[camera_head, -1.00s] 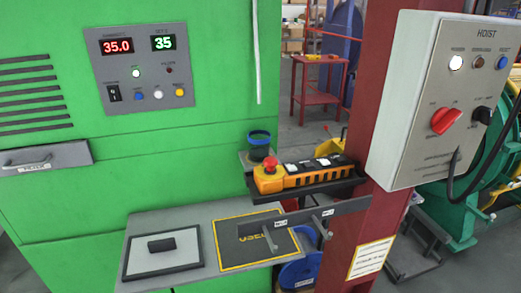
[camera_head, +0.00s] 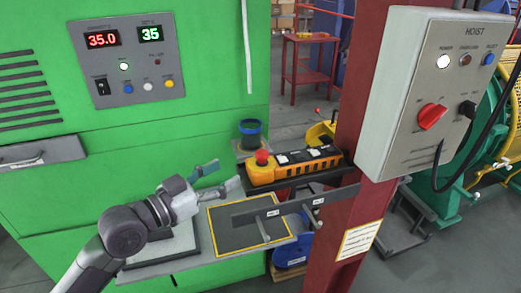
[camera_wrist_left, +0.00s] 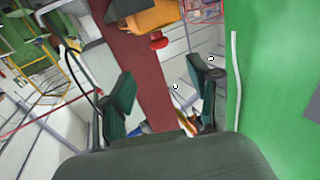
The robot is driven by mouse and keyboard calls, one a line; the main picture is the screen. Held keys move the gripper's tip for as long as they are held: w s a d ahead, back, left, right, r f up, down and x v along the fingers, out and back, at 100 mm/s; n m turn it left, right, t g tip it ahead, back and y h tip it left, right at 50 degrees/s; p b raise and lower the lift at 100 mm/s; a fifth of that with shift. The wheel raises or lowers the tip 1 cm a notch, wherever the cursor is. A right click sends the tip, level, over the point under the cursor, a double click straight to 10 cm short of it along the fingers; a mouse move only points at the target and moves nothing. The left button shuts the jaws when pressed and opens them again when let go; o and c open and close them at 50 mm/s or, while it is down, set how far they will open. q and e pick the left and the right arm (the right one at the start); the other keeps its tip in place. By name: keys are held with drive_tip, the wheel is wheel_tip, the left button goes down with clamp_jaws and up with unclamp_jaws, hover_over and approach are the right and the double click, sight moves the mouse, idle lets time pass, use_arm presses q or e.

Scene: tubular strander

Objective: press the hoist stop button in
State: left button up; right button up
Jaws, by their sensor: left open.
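The hoist stop button is a red mushroom head (camera_head: 262,157) on the left end of the yellow hoist pendant (camera_head: 290,168), which lies in a dark holder by the red column. My left gripper (camera_head: 229,174) is open and empty, just left of the pendant, with a gap to the button. In the left wrist view, the red button (camera_wrist_left: 158,41) shows beyond the space between the open fingers (camera_wrist_left: 162,68), below the yellow pendant body (camera_wrist_left: 152,18). My right gripper is not in view.
The grey hoist box (camera_head: 438,90) hangs on the red column (camera_head: 352,130) at right. A blue-rimmed cup (camera_head: 250,133) stands behind the pendant. A shelf with a dark yellow-edged mat (camera_head: 235,236) lies below. The green cabinet (camera_head: 200,120) is behind my left arm.

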sight(257, 155)
use_arm(q)
drive_tip(key=p+x, duration=0.3)
drive_tip(key=x, duration=0.8)
drive_tip(key=shift+d, duration=0.1)
drive_tip(key=shift+w+d+f, duration=0.1)
drive_tip(key=shift+w+d, duration=0.2)
clamp_jaws()
